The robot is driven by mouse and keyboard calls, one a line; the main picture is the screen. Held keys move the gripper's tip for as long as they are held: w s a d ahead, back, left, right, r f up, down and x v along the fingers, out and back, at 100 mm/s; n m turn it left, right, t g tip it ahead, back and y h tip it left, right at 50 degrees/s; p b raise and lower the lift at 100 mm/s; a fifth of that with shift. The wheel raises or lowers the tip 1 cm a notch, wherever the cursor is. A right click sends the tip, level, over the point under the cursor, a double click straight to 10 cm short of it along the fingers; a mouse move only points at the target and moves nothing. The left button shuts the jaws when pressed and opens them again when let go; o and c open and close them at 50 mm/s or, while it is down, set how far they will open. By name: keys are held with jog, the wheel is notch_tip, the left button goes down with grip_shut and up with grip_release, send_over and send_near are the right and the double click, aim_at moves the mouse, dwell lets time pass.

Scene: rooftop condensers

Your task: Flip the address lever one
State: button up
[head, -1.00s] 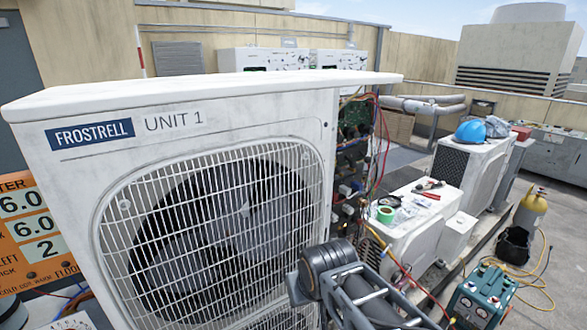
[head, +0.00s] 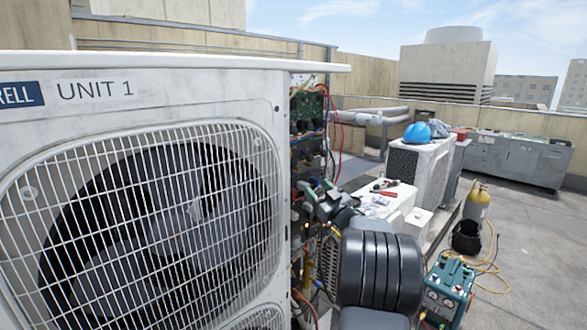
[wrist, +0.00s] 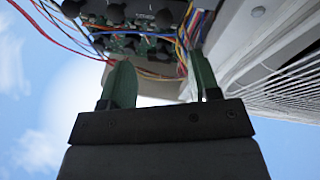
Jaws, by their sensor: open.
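The address lever cannot be made out in either view. The open side of the UNIT 1 condenser (head: 150,190) shows a green circuit board (head: 308,108) with dark parts and coloured wires. My gripper (head: 328,192) is beside this open side, below the board, partly hidden behind my dark arm link. In the wrist view my gripper (wrist: 160,88) has its two green fingers apart with nothing between them. The board with dark round parts (wrist: 135,42) lies beyond the fingertips, at the top of that view.
Loose red and blue wires (wrist: 52,25) hang near the fingers in the wrist view. A lower white unit (head: 392,205) with tools on top stands to the right. A teal machine (head: 448,290) and a yellow cylinder (head: 478,203) stand on the roof floor. Open floor lies at the far right.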

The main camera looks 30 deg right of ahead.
aim_at(293, 161)
jog(key=shift+n+y, duration=0.3)
jog(key=shift+y, duration=0.3)
jog(key=p+x, duration=0.1)
jog(key=x, duration=0.3)
jog(key=p+x, duration=0.2)
jog(key=x, duration=0.3)
jog(key=p+x, duration=0.1)
jog(key=x, duration=0.3)
jog(key=shift+w+r, duration=0.15)
jog(key=shift+r, duration=0.2)
jog(key=shift+c, duration=0.3)
